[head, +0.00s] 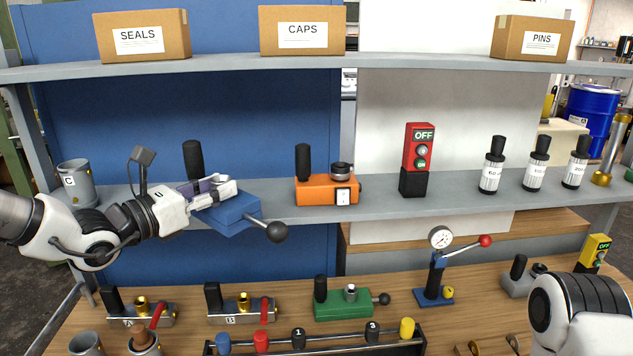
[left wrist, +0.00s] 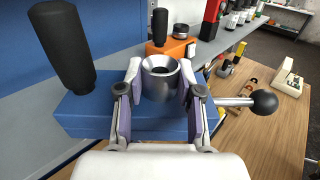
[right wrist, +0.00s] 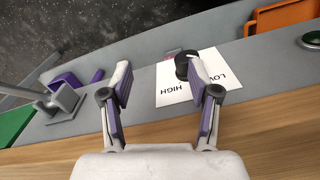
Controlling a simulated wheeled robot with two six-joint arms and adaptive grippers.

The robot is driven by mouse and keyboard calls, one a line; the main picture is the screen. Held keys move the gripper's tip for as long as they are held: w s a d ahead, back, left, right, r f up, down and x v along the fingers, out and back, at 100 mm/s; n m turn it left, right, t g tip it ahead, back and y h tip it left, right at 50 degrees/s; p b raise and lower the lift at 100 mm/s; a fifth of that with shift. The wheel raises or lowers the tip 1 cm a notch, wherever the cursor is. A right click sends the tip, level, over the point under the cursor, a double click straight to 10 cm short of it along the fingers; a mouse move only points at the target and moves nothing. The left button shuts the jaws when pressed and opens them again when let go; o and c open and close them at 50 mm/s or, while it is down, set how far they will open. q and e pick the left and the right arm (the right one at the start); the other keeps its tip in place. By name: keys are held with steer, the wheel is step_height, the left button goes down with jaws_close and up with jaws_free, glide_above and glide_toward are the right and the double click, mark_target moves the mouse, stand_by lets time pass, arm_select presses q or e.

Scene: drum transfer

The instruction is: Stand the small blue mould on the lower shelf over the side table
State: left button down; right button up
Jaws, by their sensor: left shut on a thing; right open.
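The small blue mould (head: 228,215) is a blue block with a tall black handle and a side lever ending in a black ball. It is at the lower shelf (head: 270,212), left of the orange mould; its front hangs over the shelf edge, and I cannot tell whether it touches the shelf. My left gripper (head: 225,188) is shut on its metal cup (left wrist: 160,78), with the blue block (left wrist: 135,120) below the fingers. My right gripper (right wrist: 165,85) is open and empty; its fingers are out of the head view.
The orange mould (head: 318,190), a red switch box (head: 418,150) and several black-topped bottles stand on the lower shelf. A grey cup (head: 75,183) stands at its left end. Below, the side table (head: 300,275) carries a green mould (head: 343,305), grey moulds and a gauge press (head: 437,270).

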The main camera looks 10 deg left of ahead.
arm_select(q)
steer(key=shift+a+r, duration=0.1)
steer(key=shift+r, duration=0.1)
steer(key=shift+a+r+p, duration=0.2)
steer(key=shift+a+p, duration=0.05)
steer(key=shift+p, duration=0.15)
steer(key=w+a+f+p, duration=0.1)
steer(key=w+a+p, duration=0.2)
steer(key=w+a+f+p, duration=0.2)
steer(key=w+a+p, duration=0.1)
steer(key=w+a, duration=0.1)
steer(key=w+a+f+p, duration=0.1)
steer(key=w+a+p, duration=0.2)
steer(key=w, duration=0.1)
steer(key=shift+a+f, duration=0.25)
steer(key=shift+f, duration=0.15)
steer(key=shift+w+f, duration=0.1)
steer(key=shift+f, duration=0.2)
steer(key=shift+f, duration=0.1)
